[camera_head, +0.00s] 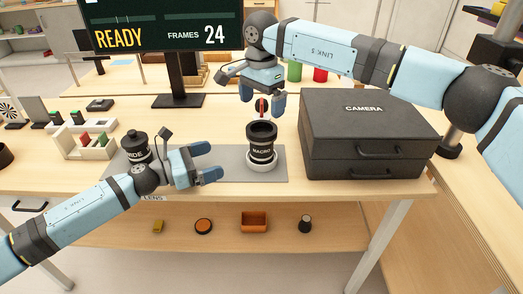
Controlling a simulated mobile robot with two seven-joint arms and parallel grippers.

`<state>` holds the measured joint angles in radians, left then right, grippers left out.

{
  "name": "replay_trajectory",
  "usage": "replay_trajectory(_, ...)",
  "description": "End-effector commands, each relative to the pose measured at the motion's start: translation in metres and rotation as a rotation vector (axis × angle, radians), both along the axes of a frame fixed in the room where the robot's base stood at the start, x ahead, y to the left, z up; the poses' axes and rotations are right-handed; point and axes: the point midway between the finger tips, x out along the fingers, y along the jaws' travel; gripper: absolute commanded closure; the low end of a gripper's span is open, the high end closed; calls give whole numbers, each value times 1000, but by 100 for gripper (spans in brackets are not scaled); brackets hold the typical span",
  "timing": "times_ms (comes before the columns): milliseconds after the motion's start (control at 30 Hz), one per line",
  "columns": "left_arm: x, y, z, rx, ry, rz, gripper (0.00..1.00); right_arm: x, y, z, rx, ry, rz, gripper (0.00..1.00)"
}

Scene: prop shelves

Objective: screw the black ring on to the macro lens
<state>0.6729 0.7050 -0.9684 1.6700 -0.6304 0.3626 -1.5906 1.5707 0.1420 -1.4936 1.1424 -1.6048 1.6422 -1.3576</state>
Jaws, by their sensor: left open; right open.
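The macro lens (261,155), black with a white "MACRO" label, stands upright in a white round holder on a grey mat. A wider black ring (262,129) sits on top of the lens with its opening facing up; I cannot tell how far it is threaded. My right gripper (264,103) is open, pointing down just above the ring and apart from it. A small red piece shows between its fingers; I cannot tell what it is. My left gripper (210,161) is open and empty, left of the lens, its fingers pointing right towards it without touching.
The wide lens (134,146) stands on the mat's left, behind my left arm. A black camera case (368,130) stands close on the right. A monitor (170,28) is behind. A white rack (85,140) is at left. A lower shelf (278,228) holds several small items.

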Motion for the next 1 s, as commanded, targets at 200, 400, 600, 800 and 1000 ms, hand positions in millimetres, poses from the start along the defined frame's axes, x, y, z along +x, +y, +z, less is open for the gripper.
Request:
replay_trajectory(200,10,-20,1,-2,-1,-1,0,0,0,0,1,0,0,0)
replay_trajectory(400,26,-55,1,-2,-1,-1,0,0,0,0,2,1,0,0)
replay_trajectory(600,43,-90,1,-2,0,0,0,0,0,0,2,1,0,0)
replay_trajectory(800,55,-114,0,-1,0,0,0,0,0,0,2,1,0,0)
replay_trajectory(1000,59,-123,0,0,1,1,0,0,0,0,2,1,0,0)
